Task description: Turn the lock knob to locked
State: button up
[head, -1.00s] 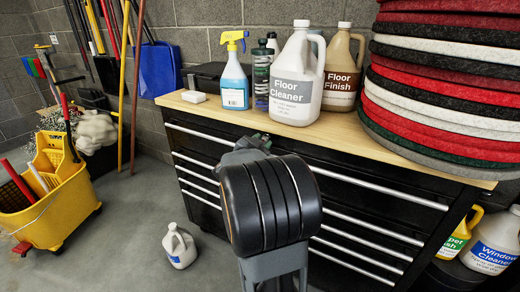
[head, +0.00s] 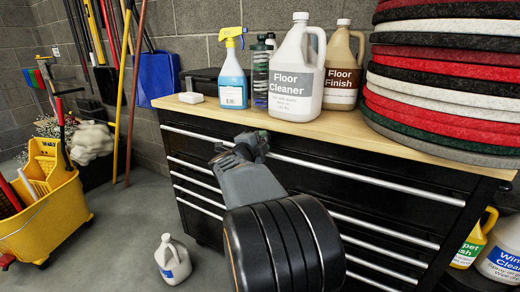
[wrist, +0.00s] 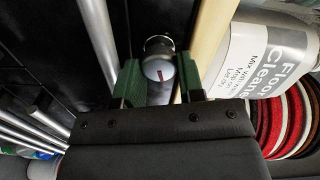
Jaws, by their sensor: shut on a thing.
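The lock knob (wrist: 159,67) is a round, silvery knob with a short red mark on its face, seen in the wrist view. It sits on the dark front of the tool chest (head: 330,190), just under the wooden top. My gripper (wrist: 159,80) has its two green fingers on either side of the knob and is shut on it. In the head view, my gripper (head: 254,143) is at the upper front of the chest. The knob is hidden there behind my arm.
The wooden top (head: 350,131) carries a Floor Cleaner jug (head: 297,80), a Floor Finish jug (head: 343,75), a spray bottle (head: 233,85) and stacked floor pads (head: 445,90). A small jug (head: 173,260) and a yellow mop bucket (head: 45,215) stand on the floor at left.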

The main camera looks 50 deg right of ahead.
jog(key=shift+d+r+m+b, duration=0.1)
jog(key=shift+m+b, duration=0.75)
jog(key=shift+m, duration=0.55)
jog(key=shift+s+m, duration=0.1)
jog(key=shift+m, duration=0.2)
jog(key=o, duration=0.9)
